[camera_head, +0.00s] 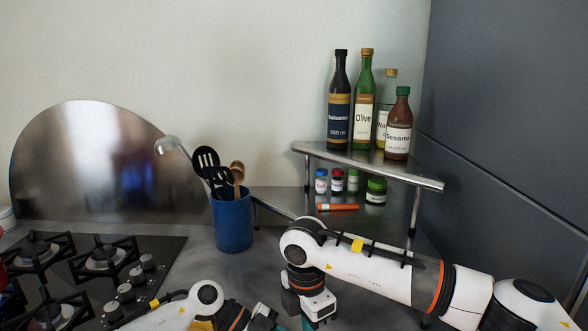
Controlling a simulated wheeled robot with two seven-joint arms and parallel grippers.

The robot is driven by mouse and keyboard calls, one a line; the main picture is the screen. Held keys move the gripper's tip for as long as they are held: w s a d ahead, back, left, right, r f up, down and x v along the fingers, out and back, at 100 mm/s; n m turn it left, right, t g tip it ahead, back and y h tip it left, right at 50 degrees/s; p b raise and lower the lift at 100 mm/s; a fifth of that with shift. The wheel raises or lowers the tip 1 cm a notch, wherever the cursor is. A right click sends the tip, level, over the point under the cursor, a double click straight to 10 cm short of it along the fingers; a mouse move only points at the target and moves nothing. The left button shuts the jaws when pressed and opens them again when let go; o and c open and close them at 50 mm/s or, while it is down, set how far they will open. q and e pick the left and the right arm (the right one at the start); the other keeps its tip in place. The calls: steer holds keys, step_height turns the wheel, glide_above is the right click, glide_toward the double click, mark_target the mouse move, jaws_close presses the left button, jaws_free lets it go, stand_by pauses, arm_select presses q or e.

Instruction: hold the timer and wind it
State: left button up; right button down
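I cannot make out a timer for certain. My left gripper (264,322) is at the bottom edge, left of centre, and is cut off by the frame. My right gripper (310,307) points down just to its right, under the bent wrist of my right arm. A small bit of teal shows between the two grippers at the bottom edge. I cannot tell whether it is part of a gripper or of a held thing. The fingertips of both grippers are hidden or out of frame, so their opening does not show.
A gas hob (150,250) with knobs lies at the left. A blue utensil crock (232,222) stands behind my grippers. A metal shelf (330,154) carries several bottles, with small jars and an orange tube (337,207) below. A grey wall closes the right side.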

steer(key=shift+f, duration=0.15)
steer(key=shift+s+a, duration=0.25)
steer(key=shift+s, duration=0.05)
stand_by(0.8)
steer(key=shift+s+d, duration=0.15)
steer(key=shift+s, duration=0.1)
steer(key=shift+s+d, duration=0.3)
steer(key=shift+s, duration=0.35)
steer(key=shift+s, duration=0.15)
steer(key=shift+d, duration=0.1)
